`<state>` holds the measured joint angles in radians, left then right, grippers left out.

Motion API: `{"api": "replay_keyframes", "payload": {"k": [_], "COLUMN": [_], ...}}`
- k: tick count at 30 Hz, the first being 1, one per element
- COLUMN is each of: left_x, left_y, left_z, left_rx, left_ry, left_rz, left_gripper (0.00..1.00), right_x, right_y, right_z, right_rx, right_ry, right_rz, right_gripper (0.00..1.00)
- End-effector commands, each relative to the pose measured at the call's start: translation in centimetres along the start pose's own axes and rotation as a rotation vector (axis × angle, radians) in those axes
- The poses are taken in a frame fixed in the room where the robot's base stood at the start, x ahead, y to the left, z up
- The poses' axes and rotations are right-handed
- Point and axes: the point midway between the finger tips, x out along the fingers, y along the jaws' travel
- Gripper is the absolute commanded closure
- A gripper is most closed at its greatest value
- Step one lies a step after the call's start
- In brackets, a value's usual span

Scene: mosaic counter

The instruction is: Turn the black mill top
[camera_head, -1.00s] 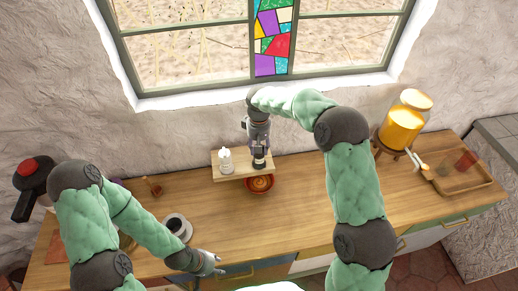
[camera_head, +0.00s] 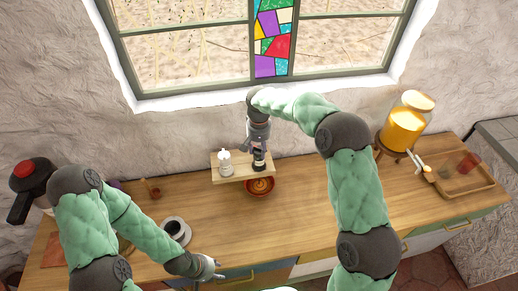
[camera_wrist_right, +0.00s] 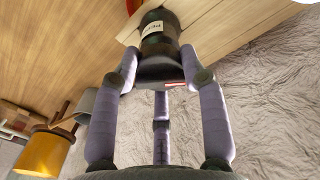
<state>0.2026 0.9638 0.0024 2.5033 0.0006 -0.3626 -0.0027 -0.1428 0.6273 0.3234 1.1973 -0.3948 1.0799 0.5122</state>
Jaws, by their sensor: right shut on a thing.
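The black mill (camera_head: 258,165) stands on a small wooden shelf (camera_head: 229,180) at the back of the counter. In the right wrist view the mill (camera_wrist_right: 160,32) is dark with a pale label. My right gripper (camera_head: 258,149) comes down on it from above, its fingers around the mill's top. In the right wrist view the gripper (camera_wrist_right: 156,75) is shut on that top, which the fingers partly hide. My left gripper (camera_head: 216,268) is low over the counter's front edge, away from the mill; its fingers are too small to judge.
A white mill (camera_head: 225,162) stands left of the black one on the shelf. A reddish bowl (camera_head: 260,187) sits just in front. A cup (camera_head: 175,228) is near my left forearm. A yellow jar (camera_head: 402,126) and a wooden tray (camera_head: 464,182) are at the right. The middle counter is clear.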

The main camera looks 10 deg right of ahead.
Motion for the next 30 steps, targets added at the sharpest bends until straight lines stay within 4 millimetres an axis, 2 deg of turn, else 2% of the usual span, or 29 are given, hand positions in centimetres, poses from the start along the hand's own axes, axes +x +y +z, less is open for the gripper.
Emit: {"api": "replay_keyframes", "payload": {"k": [9, 10, 12, 23, 26, 30], "left_x": [0.0, 0.0, 0.0, 0.0, 0.0, 0.0], "left_y": [0.0, 0.0, 0.0, 0.0, 0.0, 0.0], "left_z": [0.0, 0.0, 0.0, 0.0, 0.0, 0.0], "left_rx": [0.0, 0.0, 0.0, 0.0, 0.0, 0.0], "left_ry": [0.0, 0.0, 0.0, 0.0, 0.0, 0.0], "left_rz": [0.0, 0.0, 0.0, 0.0, 0.0, 0.0], "left_gripper": [0.6, 0.6, 0.6, 0.6, 0.6, 0.6], "right_x": [0.1, 0.1, 0.1, -0.1, -0.8, -2.9], "right_y": [0.0, 0.0, 0.0, 0.0, 0.0, 0.0], "right_z": [0.0, 0.0, 0.0, 0.0, -0.1, -0.1], "right_rx": [0.0, 0.0, 0.0, 0.0, 0.0, 0.0], "right_ry": [-0.001, -0.001, -0.001, 0.001, 0.003, 0.005], "right_rz": [0.001, 0.001, 0.001, 0.0, -0.001, -0.001], "right_gripper": [0.9, 0.51, 0.33, 0.33, 0.33, 0.33]}}
